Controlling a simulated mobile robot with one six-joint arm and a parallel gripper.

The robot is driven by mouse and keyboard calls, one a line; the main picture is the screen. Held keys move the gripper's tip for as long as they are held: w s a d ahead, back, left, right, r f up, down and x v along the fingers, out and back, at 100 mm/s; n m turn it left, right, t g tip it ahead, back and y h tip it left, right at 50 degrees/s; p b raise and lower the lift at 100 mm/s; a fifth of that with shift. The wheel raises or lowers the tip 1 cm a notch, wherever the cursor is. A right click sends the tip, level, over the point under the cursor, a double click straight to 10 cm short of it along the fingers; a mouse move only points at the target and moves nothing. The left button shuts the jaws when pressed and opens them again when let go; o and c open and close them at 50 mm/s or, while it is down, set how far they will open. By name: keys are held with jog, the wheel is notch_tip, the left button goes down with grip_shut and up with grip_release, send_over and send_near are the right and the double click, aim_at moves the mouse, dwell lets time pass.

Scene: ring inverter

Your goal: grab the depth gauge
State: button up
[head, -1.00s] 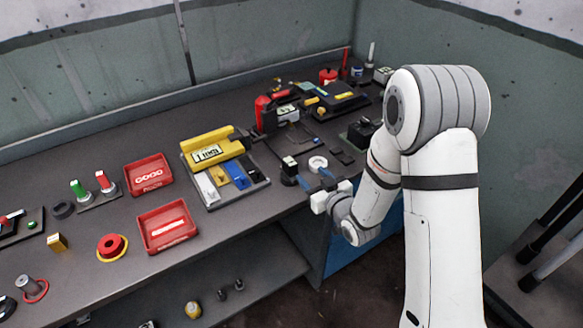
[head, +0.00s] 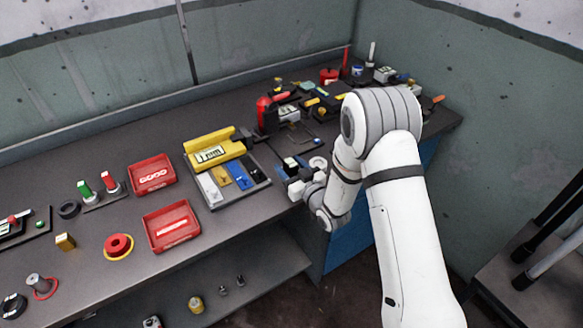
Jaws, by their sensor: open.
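Which object is the depth gauge I cannot say for sure; this dark block is the thing nearest my fingers. My wrist hides part of the bench just right of it.
A grey tray (head: 258,187) with coloured pieces and a yellow device (head: 213,151) stand to the left. Red bins (head: 152,174) are farther left. A red-and-black device (head: 268,114) stands behind.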

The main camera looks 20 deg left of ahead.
jog(key=shift+c, duration=0.2)
grip_shut()
dwell(0.3)
